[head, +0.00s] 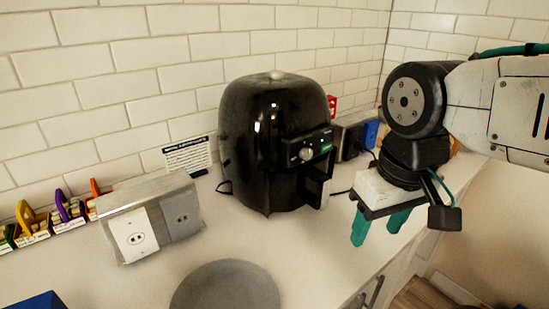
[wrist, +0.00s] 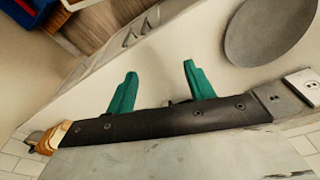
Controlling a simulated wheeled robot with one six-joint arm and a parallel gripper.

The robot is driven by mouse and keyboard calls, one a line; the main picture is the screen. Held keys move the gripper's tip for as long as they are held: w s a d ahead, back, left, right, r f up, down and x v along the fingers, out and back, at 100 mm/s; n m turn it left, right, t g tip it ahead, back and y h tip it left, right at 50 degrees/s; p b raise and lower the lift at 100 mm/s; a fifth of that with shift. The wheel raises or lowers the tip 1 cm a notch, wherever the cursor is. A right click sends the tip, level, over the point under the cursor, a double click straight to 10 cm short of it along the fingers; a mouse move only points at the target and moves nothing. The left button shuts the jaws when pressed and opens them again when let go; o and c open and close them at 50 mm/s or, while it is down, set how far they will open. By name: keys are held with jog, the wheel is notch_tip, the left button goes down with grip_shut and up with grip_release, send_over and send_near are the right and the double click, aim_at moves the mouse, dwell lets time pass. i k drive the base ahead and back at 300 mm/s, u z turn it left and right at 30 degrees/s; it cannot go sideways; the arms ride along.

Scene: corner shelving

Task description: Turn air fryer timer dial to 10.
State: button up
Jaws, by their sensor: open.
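The black air fryer (head: 262,140) stands upright on the counter against the tiled wall, in the middle of the head view. Its front panel faces right and toward the camera, with a round silver dial (head: 306,153) and a small green light beside it. The dial's markings are too small to read. My gripper (head: 378,232) is to the right of the fryer, over the counter's front edge, apart from the dial, with teal fingers pointing down. In the wrist view my gripper (wrist: 160,68) is open with nothing between its fingers; I cannot make out the fryer there.
A grey outlet box (head: 150,218) sits left of the fryer, and a grey round plate (head: 226,287) lies in front. A small sign (head: 187,156) and colored-handled items (head: 62,212) stand along the wall. A blue object (head: 371,134) is behind my gripper. The counter between fryer and plate is clear.

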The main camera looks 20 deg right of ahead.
aim_at(307, 153)
jog(key=z, duration=0.5)
jog(key=k, duration=1.1)
jog(key=z, duration=0.7)
jog(key=i, duration=0.6)
jog(key=u, duration=0.15)
